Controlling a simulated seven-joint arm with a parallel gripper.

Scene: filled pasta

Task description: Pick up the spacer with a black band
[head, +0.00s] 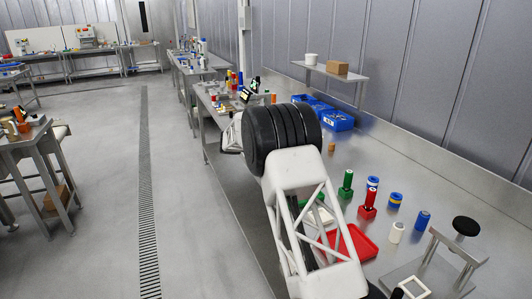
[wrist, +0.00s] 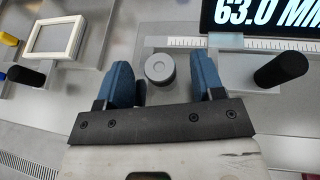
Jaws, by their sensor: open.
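My gripper (wrist: 163,84) is open in the wrist view, with a blue finger on each side. A grey round piece (wrist: 160,67), seen end-on, lies between the fingers, with a visible gap to each. No black band shows on it from this angle, so I cannot tell whether it is the spacer. In the head view my arm hides the fingers. Several spacers stand on the bench there: a white one (head: 396,232), a blue one (head: 422,220) and a blue one with an orange band (head: 395,200). I cannot make out a black band on any.
A display (wrist: 265,18) reading 63.0 stands above a ruled scale (wrist: 187,42) in the wrist view. Black knobs (wrist: 280,69) flank the area, and a pale frame (wrist: 55,38) lies left. A red tray (head: 357,243) and blue bins (head: 337,121) are on the bench.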

